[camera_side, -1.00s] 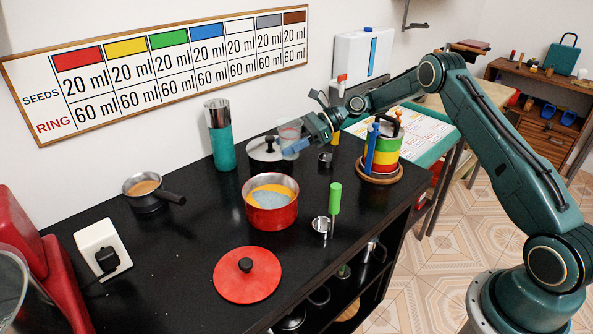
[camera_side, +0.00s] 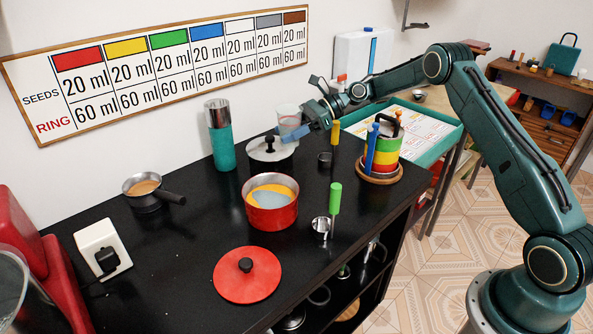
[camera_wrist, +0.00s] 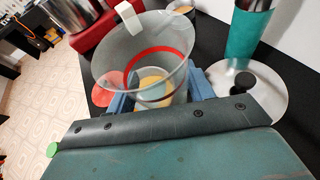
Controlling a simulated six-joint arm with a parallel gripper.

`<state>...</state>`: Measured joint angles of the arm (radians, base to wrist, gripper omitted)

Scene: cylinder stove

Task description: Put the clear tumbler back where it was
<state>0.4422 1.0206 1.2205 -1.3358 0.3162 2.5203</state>
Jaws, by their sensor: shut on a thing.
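The clear tumbler (camera_side: 289,117) is upright in my gripper (camera_side: 294,135), with the blue fingers on either side of it. In the side view it appears above and behind the right edge of the black-knobbed pot (camera_side: 268,153), seemingly off the counter. In the wrist view the tumbler (camera_wrist: 140,62) fills the upper middle, with a red band around its wall. My gripper (camera_wrist: 158,88) is shut on it there. The red pot with yellow and grey contents (camera_side: 271,203) shows partly through the tumbler. Whether the tumbler holds anything is unclear.
A teal flask (camera_side: 221,145) stands left of the knobbed pot. A red lid (camera_side: 247,277) lies in front.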

